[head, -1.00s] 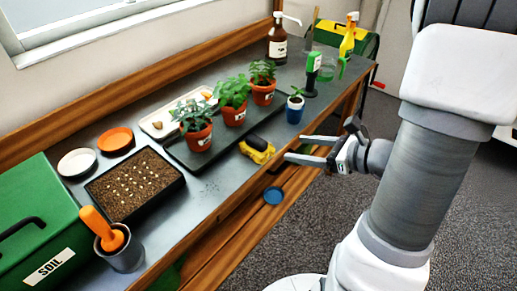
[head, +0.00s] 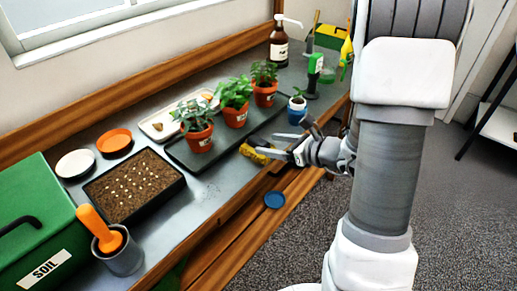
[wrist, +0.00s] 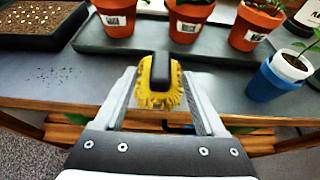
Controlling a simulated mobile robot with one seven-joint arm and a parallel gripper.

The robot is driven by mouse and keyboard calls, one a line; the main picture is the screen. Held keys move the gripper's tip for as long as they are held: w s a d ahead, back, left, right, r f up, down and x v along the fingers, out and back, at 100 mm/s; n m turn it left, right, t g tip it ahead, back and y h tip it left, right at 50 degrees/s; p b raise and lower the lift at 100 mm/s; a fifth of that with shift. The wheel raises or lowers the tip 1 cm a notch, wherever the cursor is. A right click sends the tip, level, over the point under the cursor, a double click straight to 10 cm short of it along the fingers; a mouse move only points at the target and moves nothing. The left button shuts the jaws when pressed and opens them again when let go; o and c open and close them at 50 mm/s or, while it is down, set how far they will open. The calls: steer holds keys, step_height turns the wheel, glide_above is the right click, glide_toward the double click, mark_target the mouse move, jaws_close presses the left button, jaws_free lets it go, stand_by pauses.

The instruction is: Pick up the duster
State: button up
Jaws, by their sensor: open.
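The duster (head: 256,152) is a yellow fluffy head with a black handle on top. It lies on the grey bench near its front edge, in front of the potted plants. In the wrist view the duster (wrist: 160,85) sits between my two open fingers, towards their tips. My gripper (head: 275,147) reaches in from the right, low over the bench edge. It is open, and in the wrist view a gap shows between each finger and the duster. In the head view the fingers partly cover the duster.
Several terracotta pots stand on a dark tray (head: 183,155) just behind the duster. A blue pot (head: 297,110) stands close to my gripper on the right. A seed tray (head: 134,186) is further left. The bench between the seed tray and duster is clear apart from dark specks.

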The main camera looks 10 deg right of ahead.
mark_target(261, 141)
steer(key=x, duration=0.5)
steer(key=shift+w+r+b, duration=0.15)
steer(key=shift+w+b, duration=0.1)
steer(key=shift+b, duration=0.1)
jaws_close()
